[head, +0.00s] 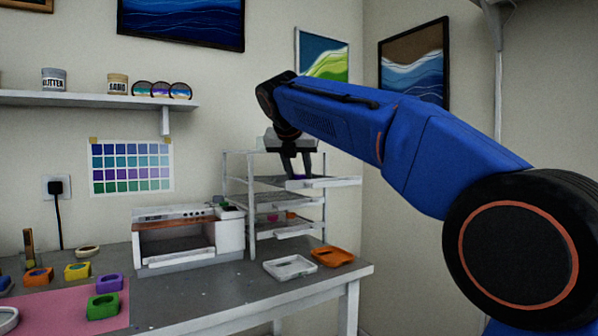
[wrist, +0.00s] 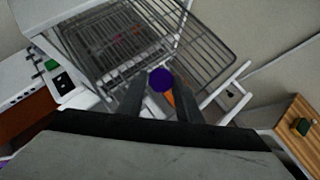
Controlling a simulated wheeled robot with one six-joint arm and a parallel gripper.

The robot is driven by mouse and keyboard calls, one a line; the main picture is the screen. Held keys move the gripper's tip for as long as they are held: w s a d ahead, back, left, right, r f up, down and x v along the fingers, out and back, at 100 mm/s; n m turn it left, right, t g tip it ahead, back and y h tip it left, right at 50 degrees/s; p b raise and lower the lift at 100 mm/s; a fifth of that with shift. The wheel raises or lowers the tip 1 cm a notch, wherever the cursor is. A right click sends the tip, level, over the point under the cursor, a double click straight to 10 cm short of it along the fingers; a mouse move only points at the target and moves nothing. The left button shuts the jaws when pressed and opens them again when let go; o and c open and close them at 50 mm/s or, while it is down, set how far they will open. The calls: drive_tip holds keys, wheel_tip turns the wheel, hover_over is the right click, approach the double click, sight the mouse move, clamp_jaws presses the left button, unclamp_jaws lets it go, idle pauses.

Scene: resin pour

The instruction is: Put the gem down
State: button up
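A round purple gem (wrist: 160,80) sits between the two dark fingertips of my gripper (wrist: 160,82) in the wrist view, both fingers against its sides. In the head view my gripper (head: 298,176) points down over the top of a white wire rack (head: 325,215), with a small bit of purple showing at the fingertips. The fingers hide most of the gem there. In the wrist view the rack's wire shelf (wrist: 205,50) lies beyond and around the gem. I cannot tell whether the gem touches the shelf.
A white open-fronted machine (head: 190,240) stands left of the rack. A white tray (head: 289,267) and an orange tray (head: 332,257) lie in front of the rack. Several coloured molds lie on and near a pink mat (head: 60,312) at the left. Lower shelves hold small items.

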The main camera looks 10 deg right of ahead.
drive_tip(key=shift+o, duration=0.5)
drive_tip(key=shift+w+a+f, duration=0.1)
drive_tip(key=shift+w+f, duration=0.05)
drive_tip(key=shift+f, duration=0.45)
drive_tip(key=shift+w+r, duration=0.1)
drive_tip(key=shift+r, duration=0.25)
drive_tip(key=v, duration=1.2)
drive_tip(key=shift+r, duration=0.5)
